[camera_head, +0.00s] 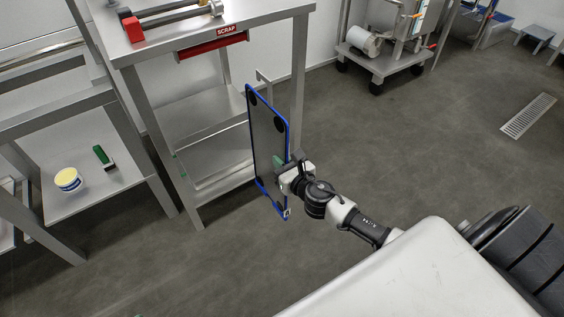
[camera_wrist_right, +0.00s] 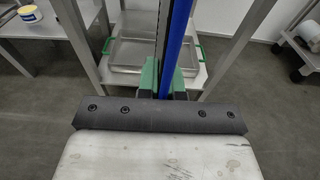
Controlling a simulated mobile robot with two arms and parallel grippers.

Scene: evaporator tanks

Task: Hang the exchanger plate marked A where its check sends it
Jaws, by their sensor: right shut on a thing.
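The exchanger plate (camera_head: 266,143), a thin dark panel with a blue rim and black corner holes, is upright in front of the steel table. My right gripper (camera_head: 284,172) is shut on its near edge; green shows at the grip. In the right wrist view the plate (camera_wrist_right: 177,45) stands edge-on between the green-padded fingers. A small pale tag (camera_head: 286,213) is at its bottom corner; I cannot read any letter on the plate. A red rail (camera_head: 211,47) under the table top carries a SCRAP sign (camera_head: 226,31). My left gripper is not in view.
A steel tray with green handles (camera_wrist_right: 122,69) sits on the lower shelf. A tub (camera_head: 67,179) and a green block (camera_head: 103,156) lie on the left shelf. Tools with red and black ends (camera_head: 133,28) lie on the table.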

